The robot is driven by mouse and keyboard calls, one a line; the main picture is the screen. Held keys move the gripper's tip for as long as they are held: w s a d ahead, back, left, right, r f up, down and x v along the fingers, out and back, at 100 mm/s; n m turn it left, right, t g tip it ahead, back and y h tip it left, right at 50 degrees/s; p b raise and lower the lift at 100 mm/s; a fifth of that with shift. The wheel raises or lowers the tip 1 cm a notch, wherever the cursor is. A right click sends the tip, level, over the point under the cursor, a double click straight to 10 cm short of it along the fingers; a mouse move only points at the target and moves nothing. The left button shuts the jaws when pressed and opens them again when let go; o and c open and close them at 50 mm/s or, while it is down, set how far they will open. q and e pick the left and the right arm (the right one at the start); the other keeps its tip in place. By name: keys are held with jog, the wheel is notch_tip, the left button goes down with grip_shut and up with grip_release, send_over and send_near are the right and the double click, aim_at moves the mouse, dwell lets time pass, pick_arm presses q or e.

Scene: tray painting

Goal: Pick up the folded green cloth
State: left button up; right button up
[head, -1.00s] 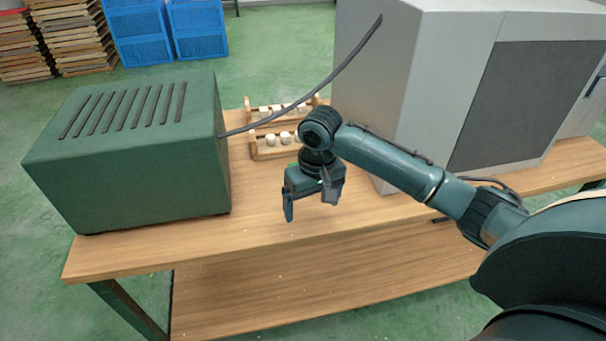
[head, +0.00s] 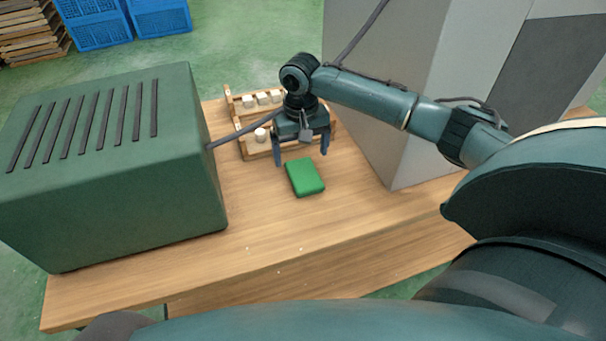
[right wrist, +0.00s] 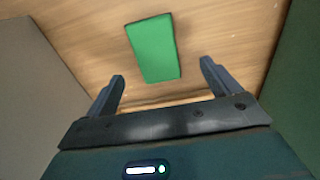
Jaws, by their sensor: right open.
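The folded green cloth (head: 305,177) lies flat on the wooden table top, just in front of my right gripper in the head view. It also shows in the right wrist view (right wrist: 153,47), beyond the fingertips and roughly centred between them. My right gripper (head: 301,158) is open and empty, with its fingers pointing down behind the cloth. In the right wrist view its two fingers (right wrist: 162,70) stand wide apart and do not touch the cloth. My left gripper is not in view.
A large green slotted box (head: 110,170) stands on the table (head: 260,245) at left, a tall grey cabinet (head: 390,90) at right. A wooden rack (head: 262,152) with pale pieces stands behind my gripper. The table front is clear.

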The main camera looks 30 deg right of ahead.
aim_at(305, 176)
jog(key=shift+f, duration=0.8)
jog(key=f, duration=0.2)
jog(key=s+f, duration=0.1)
jog(key=f, duration=0.1)
jog(key=shift+d+f, duration=0.1)
jog(key=shift+d, duration=0.15)
jog(key=shift+f, duration=0.55)
jog(key=shift+c, duration=0.3)
jog(key=c, duration=1.1)
notch_tip(305, 176, up, 10)
jog(key=s+a+r+n, duration=0.1)
jog(key=s+a+r, duration=0.1)
jog(key=s+a, duration=0.1)
jog(key=s+a+r+n+p, duration=0.1)
jog(key=s+a+r, duration=0.1)
jog(key=s+a, duration=0.1)
jog(key=s+a+r, duration=0.2)
jog(key=s+a, duration=0.1)
jog(key=a, duration=0.1)
jog(key=shift+s+a+n, duration=0.2)
jog(key=shift+a+n, duration=0.2)
